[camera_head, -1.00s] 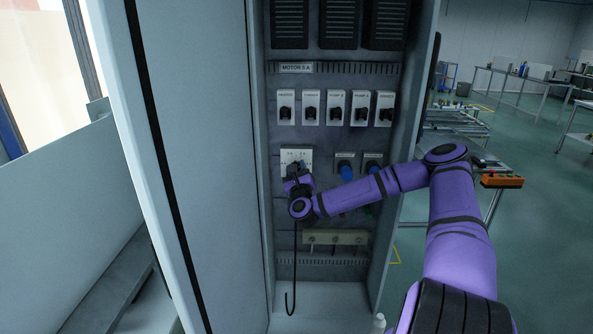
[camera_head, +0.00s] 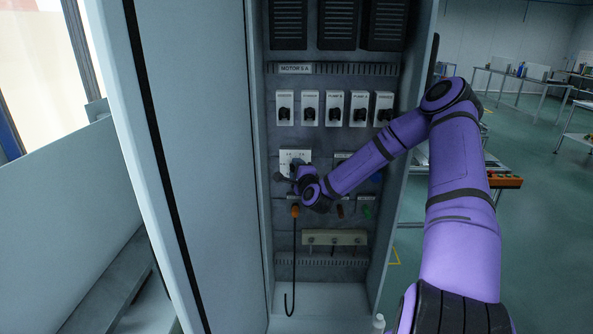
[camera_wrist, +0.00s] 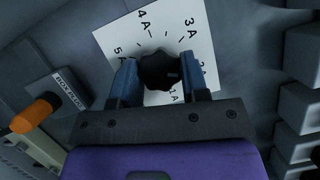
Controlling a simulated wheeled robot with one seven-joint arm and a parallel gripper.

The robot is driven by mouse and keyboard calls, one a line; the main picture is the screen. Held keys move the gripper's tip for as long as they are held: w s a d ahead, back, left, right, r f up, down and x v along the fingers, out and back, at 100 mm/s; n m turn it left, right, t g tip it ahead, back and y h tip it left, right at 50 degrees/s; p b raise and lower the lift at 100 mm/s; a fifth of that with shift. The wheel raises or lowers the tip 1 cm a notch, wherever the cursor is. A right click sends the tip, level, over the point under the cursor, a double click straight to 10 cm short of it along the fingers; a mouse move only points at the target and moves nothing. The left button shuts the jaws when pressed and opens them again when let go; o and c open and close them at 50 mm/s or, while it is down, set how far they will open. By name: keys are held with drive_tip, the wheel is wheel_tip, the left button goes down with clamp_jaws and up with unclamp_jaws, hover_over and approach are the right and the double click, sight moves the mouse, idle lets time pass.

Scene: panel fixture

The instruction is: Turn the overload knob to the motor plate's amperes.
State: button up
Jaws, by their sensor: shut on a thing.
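The motor plate (camera_head: 296,69) above the row of switches appears to read "MOTOR 5 A". The white dial plate (camera_head: 286,156) sits lower left on the panel; in the wrist view (camera_wrist: 199,47) it appears rotated, with amp marks from 1A to 5A around the knob. The dark scalloped overload knob (camera_wrist: 158,66) is between the two blue fingers of my gripper (camera_wrist: 159,80), which is shut on it. A small pale mark shows on the knob's right side; which number it meets is unclear. In the head view my gripper (camera_head: 293,173) largely hides the knob.
A row of switches (camera_head: 334,107) is above the dial. An orange plug-like part (camera_wrist: 36,113) beside a small label is close to the gripper. A hooked black cable (camera_head: 294,265) hangs below. The cabinet's right wall (camera_head: 413,65) stands beside my arm.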

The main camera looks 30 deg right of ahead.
drive_tip(key=n+g+h, duration=0.2)
drive_tip(key=n+g, duration=0.1)
drive_tip(key=n, duration=0.3)
drive_tip(key=n+g+h, duration=0.2)
drive_tip(key=n, duration=0.5)
drive_tip(key=n+g+h, duration=0.2)
drive_tip(key=n+g, duration=0.1)
drive_tip(key=n, duration=0.3)
drive_tip(key=shift+w+a+r+n+g, duration=0.2)
drive_tip(key=shift+a+n+g, duration=0.1)
drive_tip(key=shift+a+n, duration=0.1)
idle(0.4)
idle(0.5)
drive_tip(key=o, duration=0.9)
drive_tip(key=v, duration=1)
drive_tip(key=shift+s+a, duration=0.25)
drive_tip(key=shift+a, duration=0.1)
